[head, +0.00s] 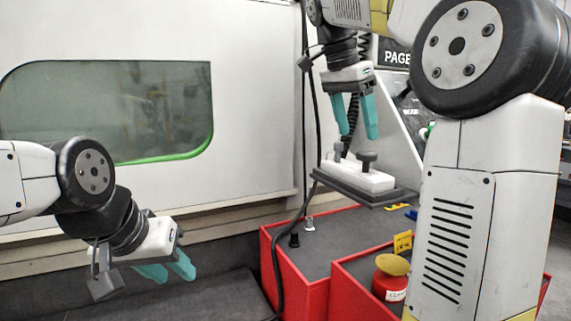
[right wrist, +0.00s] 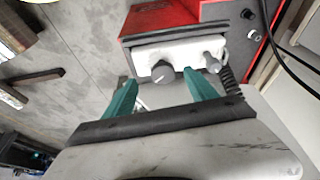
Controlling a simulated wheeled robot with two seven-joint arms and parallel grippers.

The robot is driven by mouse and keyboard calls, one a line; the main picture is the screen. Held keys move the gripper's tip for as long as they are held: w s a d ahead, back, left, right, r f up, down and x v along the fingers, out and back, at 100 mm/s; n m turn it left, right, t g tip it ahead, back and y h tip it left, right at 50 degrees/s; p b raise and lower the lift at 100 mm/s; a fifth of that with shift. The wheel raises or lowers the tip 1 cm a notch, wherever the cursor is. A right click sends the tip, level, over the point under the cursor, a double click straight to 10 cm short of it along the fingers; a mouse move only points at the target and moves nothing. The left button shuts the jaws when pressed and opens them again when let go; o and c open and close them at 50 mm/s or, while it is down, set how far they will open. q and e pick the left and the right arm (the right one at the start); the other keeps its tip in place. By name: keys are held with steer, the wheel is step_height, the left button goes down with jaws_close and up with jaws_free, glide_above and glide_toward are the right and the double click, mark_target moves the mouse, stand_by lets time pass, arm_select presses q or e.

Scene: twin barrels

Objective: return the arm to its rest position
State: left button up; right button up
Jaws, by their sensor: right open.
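My right gripper (head: 357,134) is open, with its two teal fingers apart and pointing down. It is over a white block (head: 357,177) that has a dark knob and a grey knob on top and sits on a dark plate (head: 375,199). In the right wrist view, the right gripper (right wrist: 159,80) has nothing between its fingers, and the white block (right wrist: 180,54) with its knobs lies beyond the fingertips. My left gripper (head: 173,275) is at the lower left, its teal fingers apart and empty. My right forearm hides the right side.
Red boxes (head: 316,299) with dark tops stand below the plate. A red canister (head: 384,285) with a tan lid and a yellow tag (head: 402,242) are there. Black cables hang beside my right gripper. A white wall with a window (head: 110,110) stands behind.

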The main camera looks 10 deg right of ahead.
steer(key=s+a+f+n+t+y, duration=0.2)
steer(key=s+f+n, duration=0.4)
steer(key=f, duration=0.5)
steer(key=s+a+f+n+t+y, duration=0.2)
steer(key=s+a+f+n, duration=0.3)
steer(key=s+f, duration=0.5)
steer(key=n+y, duration=0.1)
steer(key=n, duration=0.1)
steer(key=shift+s+a+f+n+t+y, duration=0.3)
steer(key=shift+f+y, duration=0.05)
steer(key=shift+y, duration=0.05)
steer(key=shift+c, duration=0.3)
stand_by(2.3)
